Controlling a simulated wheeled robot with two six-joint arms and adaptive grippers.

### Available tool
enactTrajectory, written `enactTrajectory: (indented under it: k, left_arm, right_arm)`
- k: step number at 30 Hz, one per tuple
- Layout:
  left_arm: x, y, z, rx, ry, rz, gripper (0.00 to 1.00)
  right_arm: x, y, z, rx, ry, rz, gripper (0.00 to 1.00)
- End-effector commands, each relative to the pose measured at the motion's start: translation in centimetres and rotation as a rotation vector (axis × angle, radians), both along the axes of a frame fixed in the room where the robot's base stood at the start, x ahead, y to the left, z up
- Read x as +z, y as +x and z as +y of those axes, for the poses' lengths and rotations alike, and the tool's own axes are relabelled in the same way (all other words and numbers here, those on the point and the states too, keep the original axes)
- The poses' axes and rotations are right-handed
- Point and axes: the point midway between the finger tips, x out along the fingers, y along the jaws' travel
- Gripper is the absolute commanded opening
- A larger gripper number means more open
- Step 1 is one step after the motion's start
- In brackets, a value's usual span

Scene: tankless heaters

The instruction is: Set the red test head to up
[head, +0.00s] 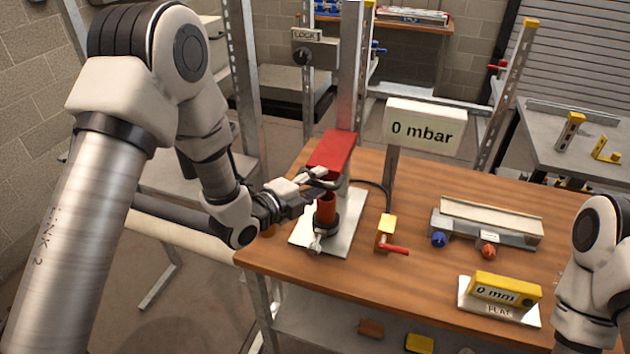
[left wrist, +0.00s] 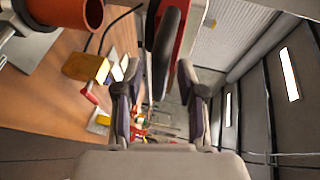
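The red test head (head: 333,148) is a red block on the upright metal post, raised above an orange pipe stub (head: 326,210). My left gripper (head: 320,180) is at the lower front of the head, close above the stub. In the left wrist view, its two fingers (left wrist: 158,92) stand apart. A dark, rounded bar (left wrist: 166,52) beside the red head (left wrist: 188,38) reaches between them, with gaps visible on both sides. The orange stub (left wrist: 72,10) shows at upper left there. Contact with the head is hard to tell. My right gripper is outside the views.
The stub and post stand on a pale plate (head: 345,240) on the wooden table (head: 400,285). To the right are a yellow valve with a red lever (head: 388,238), a "0 mbar" display (head: 424,127), a grey fixture (head: 485,228) and a yellow meter (head: 505,288).

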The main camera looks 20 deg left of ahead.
Motion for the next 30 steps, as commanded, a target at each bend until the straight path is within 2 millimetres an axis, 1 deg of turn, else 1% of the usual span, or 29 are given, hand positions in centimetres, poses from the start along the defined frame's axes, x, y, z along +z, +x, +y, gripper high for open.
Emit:
enactTrajectory:
  k: [1,2,3,5,11,14,17,24,27,30]
  left_arm:
    - [0.0,0.0,0.0,0.000,0.000,0.000,0.39]
    - [0.0,0.0,0.0,0.000,0.000,0.000,0.36]
    - [0.0,0.0,0.0,0.000,0.000,0.000,0.22]
    - [0.0,0.0,0.0,0.000,0.000,0.000,0.00]
    - [0.0,0.0,0.0,0.000,0.000,0.001,0.00]
    - [0.7,0.0,0.0,-0.001,0.000,-0.001,0.00]
    - [2.6,0.0,0.0,-0.001,0.000,-0.006,0.00]
    - [9.6,0.1,0.0,0.000,-0.001,-0.010,0.00]
    - [11.7,0.1,0.0,0.000,-0.001,-0.009,0.00]
    - [12.8,0.0,0.0,0.000,-0.001,-0.008,0.00]
  right_arm:
    - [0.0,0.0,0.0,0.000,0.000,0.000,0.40]
    - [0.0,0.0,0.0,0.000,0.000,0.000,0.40]
    - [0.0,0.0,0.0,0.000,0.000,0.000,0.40]
    - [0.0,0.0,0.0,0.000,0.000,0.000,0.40]
    - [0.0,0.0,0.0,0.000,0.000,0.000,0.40]
    - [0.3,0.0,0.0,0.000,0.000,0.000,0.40]
    - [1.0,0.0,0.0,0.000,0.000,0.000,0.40]
    - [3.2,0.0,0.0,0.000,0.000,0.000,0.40]
    - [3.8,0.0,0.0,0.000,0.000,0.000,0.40]
    - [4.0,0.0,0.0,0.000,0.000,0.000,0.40]
